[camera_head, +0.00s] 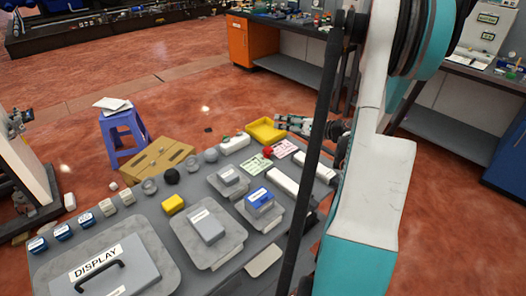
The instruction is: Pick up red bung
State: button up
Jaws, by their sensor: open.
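The red bung (268,152) is a small red round piece near the back right of the grey table, beside the green-and-white and pink-and-white labels. My gripper (280,119) is at the far side of the table, its fingers pointing left. It is open, and nothing shows between its fingers. It is above and slightly right of the bung in the picture, apart from it. My arm and a dark pole cover the right side of the table.
A yellow tray (266,131) lies just left of the gripper. A white block (234,144), black ball (171,176), yellow block (173,204) and blue-topped box (259,198) stand on the table. A blue stool (122,137) stands behind.

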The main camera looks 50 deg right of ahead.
jog(key=s+f+n, duration=0.1)
jog(key=s+f, duration=0.1)
jog(key=s+f+n+g+y, duration=0.1)
jog(key=s+f, duration=0.1)
jog(key=s, duration=0.1)
jog(key=s+f+n, duration=0.1)
jog(key=s+f, duration=0.1)
jog(key=f, duration=0.1)
jog(key=shift+s+f+g+y, duration=0.1)
jog(key=shift+s+g+y, duration=0.3)
jog(key=shift+f, duration=0.25)
jog(key=b, duration=0.2)
send_near(268, 147)
jog(key=x, duration=0.2)
jog(key=shift+w+a+f, duration=0.15)
jog(key=shift+w+f, duration=0.05)
jog(key=shift+w, duration=0.05)
jog(key=b+x, duration=0.2)
jog(key=x, duration=0.3)
jog(key=shift+a+f, duration=0.1)
jog(key=shift+a, duration=0.1)
jog(key=c, duration=0.7)
notch_tip(268, 147, up, 20)
jog(key=p, duration=0.6)
jog(key=shift+p, duration=0.3)
